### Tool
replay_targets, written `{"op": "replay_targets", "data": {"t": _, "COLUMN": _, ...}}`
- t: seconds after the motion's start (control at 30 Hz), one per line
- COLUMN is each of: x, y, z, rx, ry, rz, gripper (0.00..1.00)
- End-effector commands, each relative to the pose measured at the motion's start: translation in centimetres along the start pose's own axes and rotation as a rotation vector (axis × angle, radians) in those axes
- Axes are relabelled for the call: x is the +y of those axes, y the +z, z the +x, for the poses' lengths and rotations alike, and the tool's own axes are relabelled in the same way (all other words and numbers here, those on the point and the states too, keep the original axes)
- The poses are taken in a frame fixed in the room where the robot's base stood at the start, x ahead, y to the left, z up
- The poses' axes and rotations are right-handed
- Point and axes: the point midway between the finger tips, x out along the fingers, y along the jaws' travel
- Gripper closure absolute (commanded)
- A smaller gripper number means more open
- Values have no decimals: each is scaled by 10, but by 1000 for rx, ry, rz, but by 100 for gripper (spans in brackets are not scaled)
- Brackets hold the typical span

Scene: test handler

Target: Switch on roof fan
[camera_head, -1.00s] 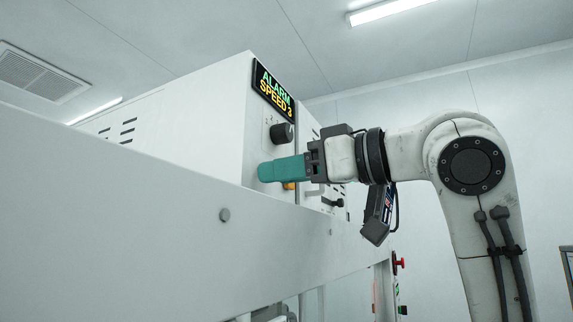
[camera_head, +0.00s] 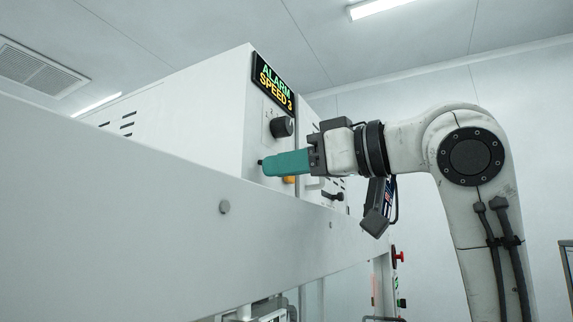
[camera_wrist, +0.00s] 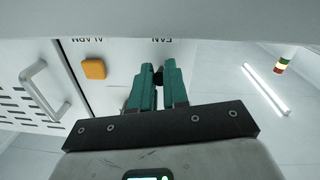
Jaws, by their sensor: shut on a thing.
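The fan switch (camera_wrist: 158,76) is a small black knob below the label FAN, which reads upside down in the wrist view. My gripper (camera_wrist: 158,70) has its two teal fingers shut on it, one on each side. In the head view my gripper (camera_head: 266,164) is at the front panel of a white cabinet (camera_head: 229,115), and a small black tip of the switch (camera_head: 260,162) shows just past the fingers. The switch position is mostly hidden by the fingers. The display (camera_head: 274,84) reads ALARM and SPEED 3.
A black rotary knob (camera_head: 283,127) sits just above my fingers. An orange button (camera_wrist: 94,69) is beside them, under the label ALARM. A metal handle (camera_wrist: 45,88) stands out on the cabinet. A white beam (camera_head: 150,210) crosses in front below.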

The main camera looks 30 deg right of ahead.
Motion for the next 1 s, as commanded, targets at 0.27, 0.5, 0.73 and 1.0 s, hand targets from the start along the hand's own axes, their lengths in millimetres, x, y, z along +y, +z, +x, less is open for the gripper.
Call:
{"op": "replay_targets", "data": {"t": 0.27, "x": 1, "y": -7, "z": -2, "rx": -99, "ry": -18, "rz": -8, "gripper": 100}}
{"op": "replay_targets", "data": {"t": 0.5, "x": 2, "y": -16, "z": -1, "rx": -273, "ry": -51, "rz": -17, "gripper": 100}}
{"op": "replay_targets", "data": {"t": 0.73, "x": 4, "y": -22, "z": 0, "rx": -434, "ry": -82, "rz": -25, "gripper": 100}}
{"op": "replay_targets", "data": {"t": 1.0, "x": 4, "y": -28, "z": 2, "rx": -561, "ry": -107, "rz": -32, "gripper": 100}}
